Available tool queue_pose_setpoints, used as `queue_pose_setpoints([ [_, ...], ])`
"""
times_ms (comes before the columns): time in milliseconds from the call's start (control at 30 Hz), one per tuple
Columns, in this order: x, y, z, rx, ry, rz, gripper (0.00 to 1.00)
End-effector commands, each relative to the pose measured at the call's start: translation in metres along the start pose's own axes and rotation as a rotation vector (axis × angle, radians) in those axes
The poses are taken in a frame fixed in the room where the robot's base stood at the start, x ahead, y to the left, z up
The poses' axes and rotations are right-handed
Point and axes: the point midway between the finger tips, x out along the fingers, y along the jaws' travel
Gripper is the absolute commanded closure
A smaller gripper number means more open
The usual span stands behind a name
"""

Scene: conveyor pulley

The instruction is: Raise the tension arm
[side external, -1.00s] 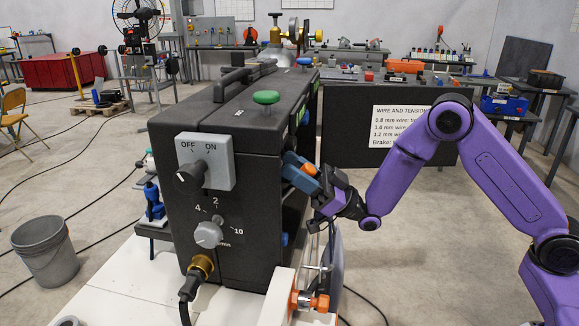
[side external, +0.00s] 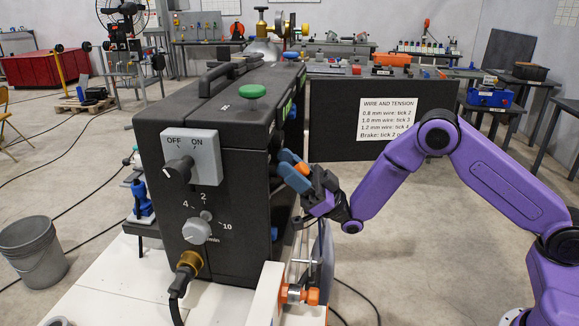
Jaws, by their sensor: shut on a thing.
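The black wire feeder (side external: 212,225) stands on the white bench at centre left. My gripper (side external: 295,168) is at the right, open side of the feeder, reaching in from the right. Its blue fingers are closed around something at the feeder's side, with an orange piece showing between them. I take the held thing to be the tension arm, but the fingers and the housing hide most of it. I cannot tell its exact angle.
A white bracket with an orange clamp (side external: 293,294) and a dark disc stand just below my gripper. The feeder's front has an OFF/ON switch (side external: 184,166), a grey dial (side external: 198,230) and a cable plug. A wire-and-tension sign (side external: 390,108) hangs behind. The floor at right is open.

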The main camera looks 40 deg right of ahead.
Motion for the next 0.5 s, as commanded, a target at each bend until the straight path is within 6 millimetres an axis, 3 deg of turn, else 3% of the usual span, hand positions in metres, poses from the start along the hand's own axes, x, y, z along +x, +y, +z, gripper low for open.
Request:
queue_pose_setpoints([
  [133, -0.0004, -0.0001, 0.0009, 0.001, -0.004, 0.0, 1.0],
  [167, -0.0004, -0.0002, 0.0009, 0.001, -0.004, 0.0, 0.59],
  [200, -0.0003, -0.0002, 0.0009, 0.001, -0.004, 0.0, 0.46],
  [500, 0.0004, 0.0, 0.0, 0.0, -0.001, 0.0, 0.45],
])
